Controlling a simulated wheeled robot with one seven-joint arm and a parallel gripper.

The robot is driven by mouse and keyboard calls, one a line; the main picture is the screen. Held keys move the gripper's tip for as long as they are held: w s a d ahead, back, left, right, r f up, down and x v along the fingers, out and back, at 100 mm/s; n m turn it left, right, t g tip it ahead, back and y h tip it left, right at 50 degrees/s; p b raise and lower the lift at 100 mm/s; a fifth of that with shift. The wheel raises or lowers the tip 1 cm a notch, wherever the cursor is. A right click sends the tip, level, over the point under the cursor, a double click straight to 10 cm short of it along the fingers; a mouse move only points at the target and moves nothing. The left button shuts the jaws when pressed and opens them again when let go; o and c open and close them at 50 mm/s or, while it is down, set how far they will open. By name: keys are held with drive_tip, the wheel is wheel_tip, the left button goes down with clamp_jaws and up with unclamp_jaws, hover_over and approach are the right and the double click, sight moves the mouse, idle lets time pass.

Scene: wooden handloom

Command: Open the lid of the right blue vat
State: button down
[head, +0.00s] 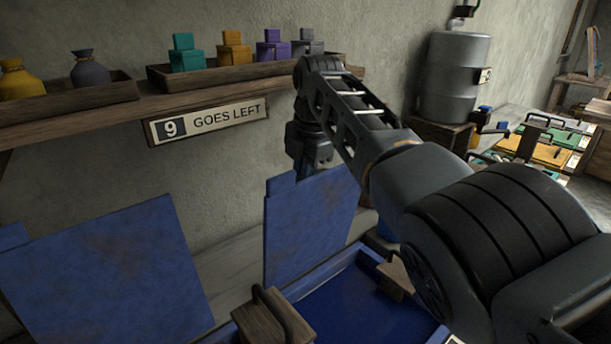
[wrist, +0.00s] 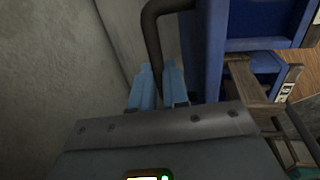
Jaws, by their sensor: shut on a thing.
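The right blue vat (head: 345,308) is open, with its deep blue inside showing in the head view. Its blue lid (head: 312,222) stands nearly upright at the vat's back side, near the wall; its edge shows in the wrist view (wrist: 215,50). A dark bent handle (wrist: 151,30) sticks out from the lid. My gripper (wrist: 159,75) has its light blue fingers shut on this handle, behind the lid. In the head view the lid hides my fingertips, and my arm reaches over the vat from the right.
Another blue lid (head: 105,275) stands raised at the left. A shelf (head: 85,120) with sacks and coloured blocks runs along the wall, above a sign (head: 210,122) reading "9 GOES LEFT". A grey barrel (head: 455,80) stands at the back right. The wall (wrist: 45,75) is close to my gripper.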

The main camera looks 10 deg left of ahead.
drive_tip(key=shift+a+f, duration=0.45)
drive_tip(key=shift+f, duration=0.1)
drive_tip(key=c, duration=1.4)
unclamp_jaws()
drive_tip(key=shift+o, duration=1.4)
drive_tip(key=shift+w+r, duration=0.15)
drive_tip(key=shift+r, duration=0.1)
drive_tip(key=shift+r, duration=0.15)
drive_tip(key=w+v, duration=0.1)
drive_tip(key=v, duration=0.6)
drive_tip(key=shift+s+r+b, duration=0.3)
drive_tip(key=shift+s+b, duration=0.15)
drive_tip(key=shift+d, duration=0.1)
drive_tip(key=shift+c, duration=0.2)
